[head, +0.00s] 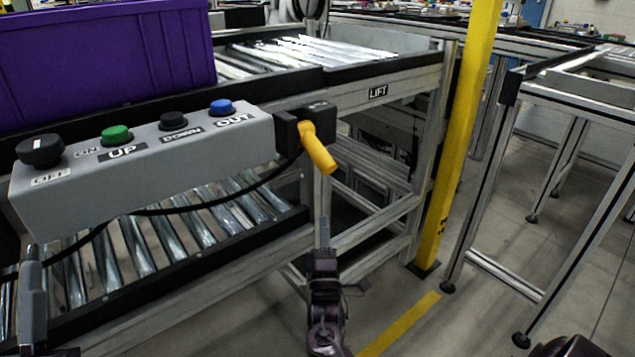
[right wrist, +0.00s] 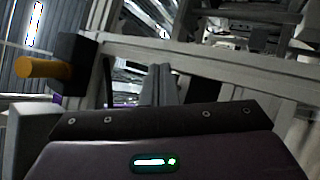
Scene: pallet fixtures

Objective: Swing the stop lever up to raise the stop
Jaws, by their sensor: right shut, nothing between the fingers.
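The stop lever (head: 319,149) is a yellow handle on a black block (head: 289,131) at the right end of the grey control box. It points down and to the right. In the right wrist view the lever (right wrist: 45,69) is at the left, apart from my fingers. My right gripper (head: 323,232) is shut and empty, pointing up just below the lever, with a gap between them in the picture. Its fingers also show in the right wrist view (right wrist: 160,84). My left gripper (head: 33,300) shows only partly at the lower left edge; its jaw opening is unclear. I cannot make out the stop itself.
The grey control box (head: 150,172) carries a black knob and green, black and blue buttons. A purple crate (head: 105,62) stands behind it. Roller conveyor (head: 140,250) runs below, with a black cable hanging over it. A yellow post (head: 462,130) stands to the right. Open floor lies beyond.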

